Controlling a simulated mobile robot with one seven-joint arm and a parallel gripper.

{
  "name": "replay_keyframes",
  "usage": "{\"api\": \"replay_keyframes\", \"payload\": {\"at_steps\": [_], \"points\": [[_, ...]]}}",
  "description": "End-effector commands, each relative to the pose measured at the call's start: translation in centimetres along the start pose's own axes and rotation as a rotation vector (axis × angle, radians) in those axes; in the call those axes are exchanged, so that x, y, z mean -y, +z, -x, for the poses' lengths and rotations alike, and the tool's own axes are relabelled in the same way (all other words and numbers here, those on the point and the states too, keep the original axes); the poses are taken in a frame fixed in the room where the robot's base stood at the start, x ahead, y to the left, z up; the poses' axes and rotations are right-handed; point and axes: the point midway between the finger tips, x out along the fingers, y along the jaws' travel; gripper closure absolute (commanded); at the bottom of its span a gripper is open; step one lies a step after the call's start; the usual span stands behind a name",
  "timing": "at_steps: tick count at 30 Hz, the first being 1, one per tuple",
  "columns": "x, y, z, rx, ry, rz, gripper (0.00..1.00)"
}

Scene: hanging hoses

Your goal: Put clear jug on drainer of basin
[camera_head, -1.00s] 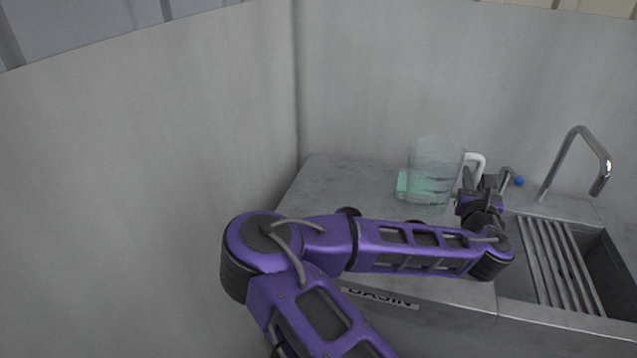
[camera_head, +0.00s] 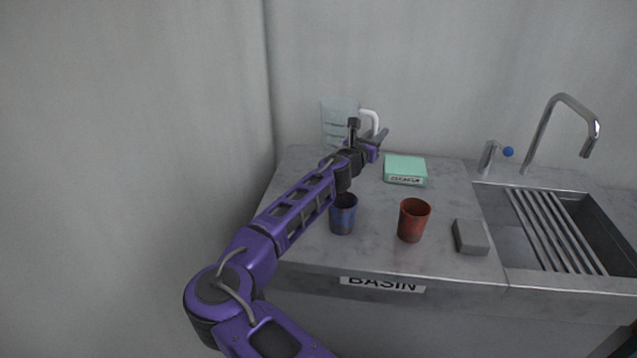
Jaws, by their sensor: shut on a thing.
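The clear jug (camera_head: 338,121) is upright at the back left of the counter, against the grey wall in the picture. Its white handle (camera_head: 373,117) is on its right side. My gripper (camera_head: 366,141) is at the handle, shut on the jug. My gripper and wrist hide the jug's lower part, so I cannot tell whether its base touches the counter. The drainer (camera_head: 556,232) is a set of parallel bars over the left part of the basin (camera_head: 604,227), at the right. No object lies on its visible bars.
A green box (camera_head: 405,167) lies right of my gripper. A blue cup (camera_head: 343,214), a red cup (camera_head: 413,220) and a grey block (camera_head: 470,237) stand along the counter's front.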

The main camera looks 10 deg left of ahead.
Motion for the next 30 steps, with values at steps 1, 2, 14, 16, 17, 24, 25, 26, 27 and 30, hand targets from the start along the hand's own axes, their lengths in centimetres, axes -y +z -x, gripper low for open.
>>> {"api": "replay_keyframes", "payload": {"at_steps": [1,2,14,16,17,24,25,26,27,30], "points": [[-1.4,-0.2,0.1,0.000,-0.026,-0.009,1.00],[-2.0,-0.1,0.3,-0.001,-0.046,-0.009,1.00],[-5.6,0.0,2.3,-0.001,-0.179,-0.001,1.00],[-5.6,-1.4,2.3,-0.001,-0.181,0.001,1.00],[-5.6,-2.0,2.3,-0.001,-0.181,0.003,1.00],[-5.5,-5.0,2.3,-0.001,-0.181,-0.002,1.00],[-5.5,-5.2,2.3,-0.001,-0.181,-0.002,1.00],[-5.5,-5.4,2.3,-0.001,-0.181,-0.002,1.00],[-5.5,-5.8,2.3,-0.001,-0.180,-0.001,1.00],[-5.5,-7.2,2.3,-0.002,-0.180,0.000,1.00]]}}
